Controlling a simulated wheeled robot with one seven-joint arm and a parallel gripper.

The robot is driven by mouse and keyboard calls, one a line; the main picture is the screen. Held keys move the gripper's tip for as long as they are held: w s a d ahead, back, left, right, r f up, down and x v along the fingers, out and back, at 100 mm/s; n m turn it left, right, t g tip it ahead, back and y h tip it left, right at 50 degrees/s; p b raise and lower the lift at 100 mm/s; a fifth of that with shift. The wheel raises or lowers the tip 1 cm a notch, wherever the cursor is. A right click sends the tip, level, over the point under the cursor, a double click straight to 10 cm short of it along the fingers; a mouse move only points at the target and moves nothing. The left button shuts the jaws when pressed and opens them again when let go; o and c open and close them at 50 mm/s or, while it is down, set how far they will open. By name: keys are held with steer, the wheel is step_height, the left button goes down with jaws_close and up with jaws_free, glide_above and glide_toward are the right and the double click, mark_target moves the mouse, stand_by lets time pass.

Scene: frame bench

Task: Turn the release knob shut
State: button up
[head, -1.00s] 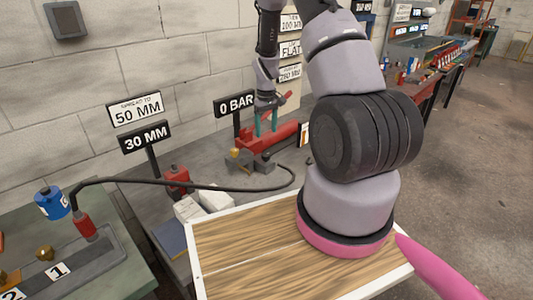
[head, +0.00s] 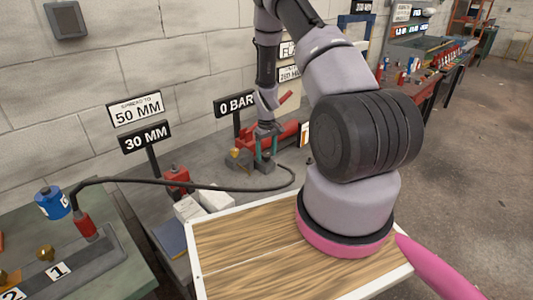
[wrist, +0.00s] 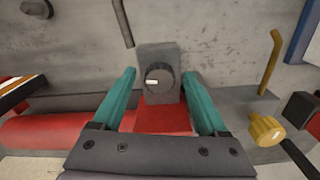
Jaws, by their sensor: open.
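The release knob (wrist: 159,79) is a round black dial on an upright grey block (wrist: 160,52). Its short white mark lies roughly level, on the left part of its face. My gripper (wrist: 158,74) is open, with one teal finger on each side of the knob and visible gaps between. Contact with the knob does not show. In the head view my gripper (head: 266,145) is low at the red pump (head: 285,134) on the bench. The knob cannot be made out there.
A brass knob (wrist: 266,129) and a bent brass rod (wrist: 271,57) stand to the right in the wrist view. A black hose (head: 200,184) runs across the bench. Signs read 0 BAR (head: 235,103), 30 MM (head: 146,137) and spread to 50 MM (head: 136,110). A wood-topped board (head: 250,255) is in front.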

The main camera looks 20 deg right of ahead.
jaws_close()
steer(key=shift+m, duration=0.3)
steer(key=m, duration=0.3)
steer(key=shift+a+m, duration=0.1)
steer(key=shift+m, duration=0.2)
steer(key=m, duration=0.3)
steer(key=shift+m, duration=0.3)
steer(key=m, duration=0.4)
steer(key=shift+a, duration=0.1)
steer(key=shift+w+m, duration=0.1)
steer(key=shift+m, duration=1.9)
